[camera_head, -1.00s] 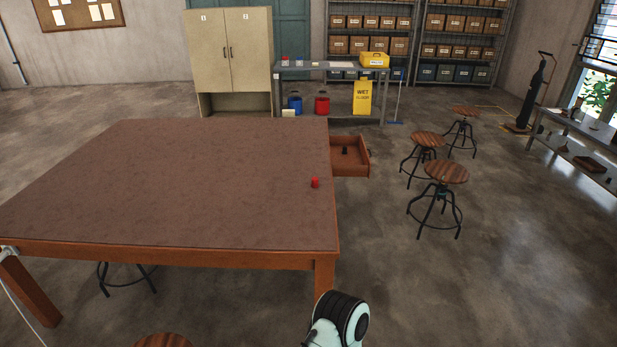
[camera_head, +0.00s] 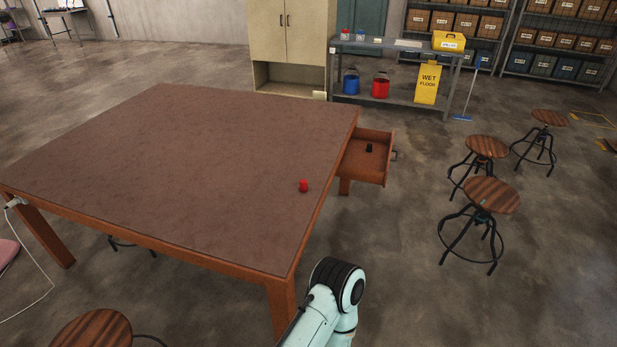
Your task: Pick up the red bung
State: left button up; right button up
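The red bung (camera_head: 304,186) stands on the brown table top (camera_head: 190,160), near the table's right edge. It is small and nothing touches it. My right arm shows at the bottom centre, below the table's near corner and apart from the bung. Its gripper is outside the view, and my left gripper is not in view either.
A drawer (camera_head: 362,168) stands open on the table's right side with a small black object (camera_head: 369,148) inside. Stools (camera_head: 492,194) stand to the right, and another stool (camera_head: 94,329) is at the lower left. Bare floor lies between the table and the right stools.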

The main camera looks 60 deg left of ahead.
aim_at(303, 187)
jog(key=i+u, duration=0.45)
jog(key=i, duration=0.25)
jog(key=i+l+u, duration=0.15)
jog(key=i+u, duration=0.3)
jog(key=i, duration=0.25)
jog(key=i+j+u, duration=0.15)
jog(key=i+u, duration=0.55)
jog(key=u, duration=0.15)
jog(key=i+l+u, duration=0.1)
jog(key=i+u, duration=0.3)
jog(key=i+z, duration=0.2)
jog(key=z, duration=0.25)
jog(key=i+j+z, duration=0.15)
jog(key=z, duration=0.3)
jog(key=i+z, duration=0.1)
jog(key=z, duration=8.8)
